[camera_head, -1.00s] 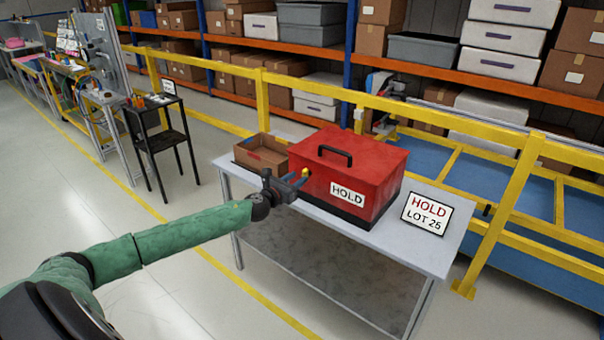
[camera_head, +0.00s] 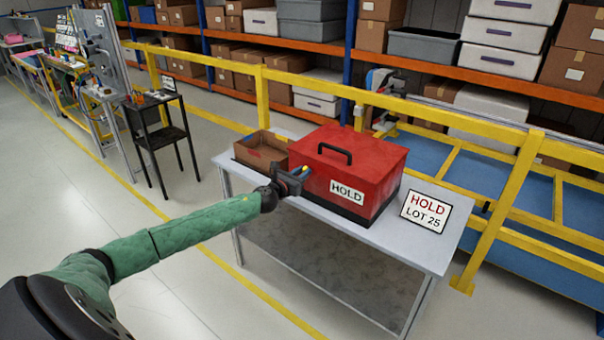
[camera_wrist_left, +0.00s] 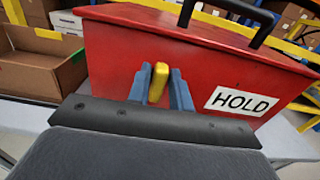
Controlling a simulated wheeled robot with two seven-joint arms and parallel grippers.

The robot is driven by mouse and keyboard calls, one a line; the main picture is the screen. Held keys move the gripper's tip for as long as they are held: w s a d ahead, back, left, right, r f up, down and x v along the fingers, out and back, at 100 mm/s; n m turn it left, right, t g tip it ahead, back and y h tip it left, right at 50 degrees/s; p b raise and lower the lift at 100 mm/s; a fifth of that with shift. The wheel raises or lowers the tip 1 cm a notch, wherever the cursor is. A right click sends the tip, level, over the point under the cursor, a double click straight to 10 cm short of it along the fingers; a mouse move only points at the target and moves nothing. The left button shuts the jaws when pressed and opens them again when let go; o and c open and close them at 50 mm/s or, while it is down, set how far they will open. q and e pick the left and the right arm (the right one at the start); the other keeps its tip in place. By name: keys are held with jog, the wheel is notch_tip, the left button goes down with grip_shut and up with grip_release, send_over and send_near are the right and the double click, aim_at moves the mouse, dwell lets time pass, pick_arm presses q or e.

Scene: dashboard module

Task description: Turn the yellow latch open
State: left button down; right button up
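The yellow latch (camera_wrist_left: 158,83) is on the front face of the red box (camera_head: 375,167), left of its HOLD label, and leans slightly to the right at the top. My left gripper (camera_head: 297,175) is at the left part of that face. In the left wrist view its two blue fingers (camera_wrist_left: 161,88) stand close on either side of the latch and appear shut on it. In the head view the gripper hides most of the latch. My right gripper is not in view.
The box stands on a grey table (camera_head: 310,210). An open cardboard box (camera_head: 262,150) is just left of it, and a HOLD LOT 25 sign (camera_head: 425,212) is to the right. A yellow railing (camera_head: 420,107) runs behind. The box has a black top handle (camera_head: 334,153).

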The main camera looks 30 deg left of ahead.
pick_arm(q)
jog(key=shift+n, duration=0.3)
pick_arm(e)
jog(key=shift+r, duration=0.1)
pick_arm(q)
jog(key=shift+a+f+n+b, duration=0.2)
jog(key=shift+n, duration=2.7)
jog(key=shift+a+f+n+b, duration=0.15)
jog(key=shift+a+f+n, duration=0.1)
jog(key=shift+n, duration=2.65)
jog(key=shift+a+f+n+b, duration=0.2)
jog(key=shift+n, duration=2.7)
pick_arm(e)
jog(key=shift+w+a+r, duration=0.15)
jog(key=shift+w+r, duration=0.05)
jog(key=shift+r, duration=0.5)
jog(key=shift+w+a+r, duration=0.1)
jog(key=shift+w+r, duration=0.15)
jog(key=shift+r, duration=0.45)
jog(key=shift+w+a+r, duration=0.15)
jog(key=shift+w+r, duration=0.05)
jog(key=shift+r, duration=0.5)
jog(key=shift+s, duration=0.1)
